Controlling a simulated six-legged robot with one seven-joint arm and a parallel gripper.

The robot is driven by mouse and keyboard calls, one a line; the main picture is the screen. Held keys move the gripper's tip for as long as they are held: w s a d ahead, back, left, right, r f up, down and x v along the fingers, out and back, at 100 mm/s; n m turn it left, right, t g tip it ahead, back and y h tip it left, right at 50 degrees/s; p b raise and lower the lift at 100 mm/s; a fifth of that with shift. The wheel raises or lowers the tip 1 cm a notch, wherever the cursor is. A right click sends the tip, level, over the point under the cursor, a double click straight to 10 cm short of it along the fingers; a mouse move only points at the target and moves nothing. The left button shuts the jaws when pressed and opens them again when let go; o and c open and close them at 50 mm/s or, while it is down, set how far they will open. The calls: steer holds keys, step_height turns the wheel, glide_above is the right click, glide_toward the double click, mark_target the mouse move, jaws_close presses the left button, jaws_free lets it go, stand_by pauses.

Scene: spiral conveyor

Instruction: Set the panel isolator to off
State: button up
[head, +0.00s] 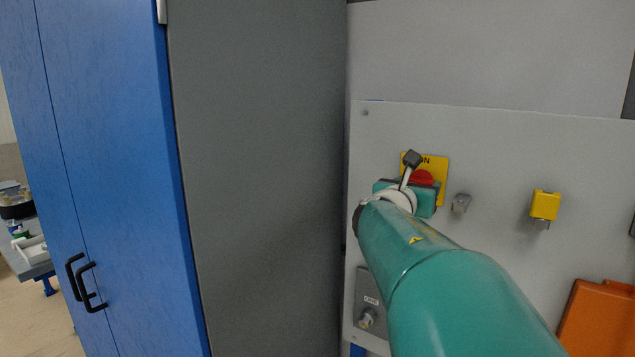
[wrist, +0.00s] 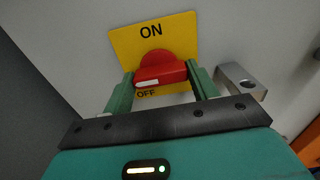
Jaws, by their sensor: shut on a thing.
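The panel isolator is a red rotary handle (wrist: 160,73) on a yellow plate (wrist: 181,27), with ON at the top and OFF at the bottom. The handle lies roughly crosswise, with a white mark at its left end. My gripper (wrist: 161,88) is shut on the handle, one green finger at each end of it. In the head view the red handle (head: 424,177) and yellow plate (head: 441,163) show partly behind my gripper (head: 407,193), which hides their lower left.
A metal bracket with a hole (wrist: 241,82) stands just right of the handle. A yellow padlock-like block (head: 545,205) is farther right, and an orange box (head: 603,318) is lower right. A grey switch box (head: 368,298) is below. A blue cabinet (head: 120,150) stands left.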

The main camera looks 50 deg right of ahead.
steer(key=shift+r, duration=0.1)
steer(key=o, duration=1)
steer(key=shift+a, duration=0.15)
steer(key=s+a, duration=0.2)
steer(key=a, duration=1.1)
steer(key=shift+a, duration=0.15)
steer(key=shift+s, duration=0.1)
